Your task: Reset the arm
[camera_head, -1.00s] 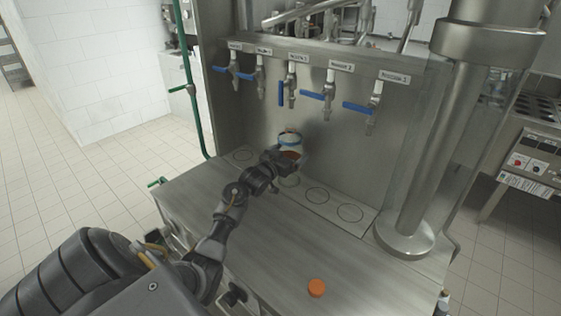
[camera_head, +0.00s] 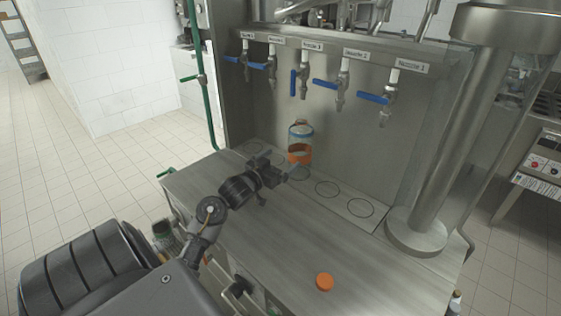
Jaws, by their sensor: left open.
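My left arm comes in from the lower left over the metal counter (camera_head: 262,232). Its dark gripper (camera_head: 275,180) is open and empty, in front of and a little left of the bottle. The bottle (camera_head: 300,146) is clear with a blue band near the top and orange contents or banding lower down. It stands upright on the marked plate at the back of the counter, below the middle nozzle. The gripper looks apart from the bottle. My right gripper is not in view.
An orange cap (camera_head: 324,282) lies near the counter's front. Several blue-handled taps (camera_head: 303,83) hang from the back panel. A plate with ring marks (camera_head: 345,200) runs along the back. A thick metal column (camera_head: 447,130) stands at right. The counter's middle is clear.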

